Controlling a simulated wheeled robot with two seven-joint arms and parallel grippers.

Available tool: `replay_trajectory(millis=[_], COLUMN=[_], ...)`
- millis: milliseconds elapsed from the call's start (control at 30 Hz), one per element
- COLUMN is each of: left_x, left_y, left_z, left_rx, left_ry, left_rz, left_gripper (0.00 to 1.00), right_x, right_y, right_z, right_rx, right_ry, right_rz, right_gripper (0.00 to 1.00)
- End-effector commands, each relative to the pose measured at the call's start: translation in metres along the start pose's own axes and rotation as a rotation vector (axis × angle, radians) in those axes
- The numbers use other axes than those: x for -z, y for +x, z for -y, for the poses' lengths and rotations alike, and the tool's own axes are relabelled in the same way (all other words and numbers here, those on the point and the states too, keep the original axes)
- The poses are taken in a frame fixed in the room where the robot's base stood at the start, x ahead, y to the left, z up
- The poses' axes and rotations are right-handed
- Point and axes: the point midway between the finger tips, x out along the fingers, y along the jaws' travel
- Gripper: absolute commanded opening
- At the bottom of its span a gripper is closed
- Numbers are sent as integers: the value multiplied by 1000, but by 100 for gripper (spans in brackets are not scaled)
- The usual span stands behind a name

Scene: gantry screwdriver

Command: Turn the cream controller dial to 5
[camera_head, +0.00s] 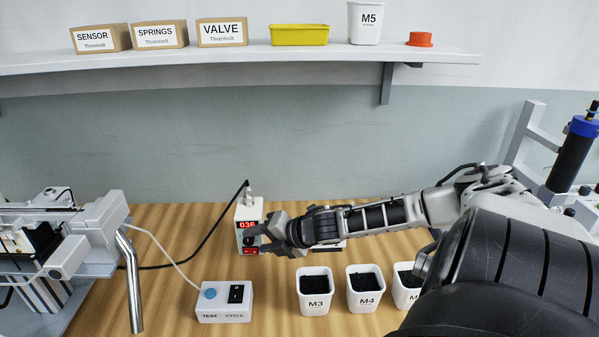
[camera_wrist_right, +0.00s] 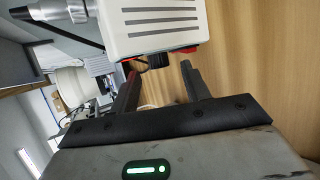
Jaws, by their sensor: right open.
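The cream controller (camera_head: 243,213) stands on the wooden table at the centre left, with a red display that seems to read 036 and a red switch below it. My right gripper (camera_head: 257,236) reaches in from the right in front of its face and covers part of it. In the right wrist view the controller (camera_wrist_right: 160,28) is above the fingers, and its black dial (camera_wrist_right: 156,61) shows at its lower edge. My right gripper (camera_wrist_right: 160,76) is open, with one finger on each side of the dial's line. Contact cannot be told. The dial's number is not readable. My left gripper is not in view.
A white TEST/CYCLE box (camera_head: 222,312) with a blue button is in front of the controller. White cups M3 (camera_head: 314,304) and M4 (camera_head: 364,302) stand below my right arm, with another beside them. A machine with a metal tube (camera_head: 131,285) is at left. A shelf (camera_head: 270,57) runs above.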

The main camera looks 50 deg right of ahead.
Motion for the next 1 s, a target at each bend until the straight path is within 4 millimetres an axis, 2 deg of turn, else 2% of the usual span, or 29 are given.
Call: replay_trajectory(millis=[333, 700, 1000], left_x=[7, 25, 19], left_y=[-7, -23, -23], left_z=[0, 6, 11], left_rx=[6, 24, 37], left_ry=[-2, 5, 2], left_rz=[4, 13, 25], left_gripper=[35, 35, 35], right_x=[1, 0, 2], right_y=[-36, -89, -123], right_z=[0, -4, 2], right_rx=[5, 6, 3], right_ry=[-3, 1, 1], right_rz=[-3, -2, -3], right_gripper=[47, 47, 47])
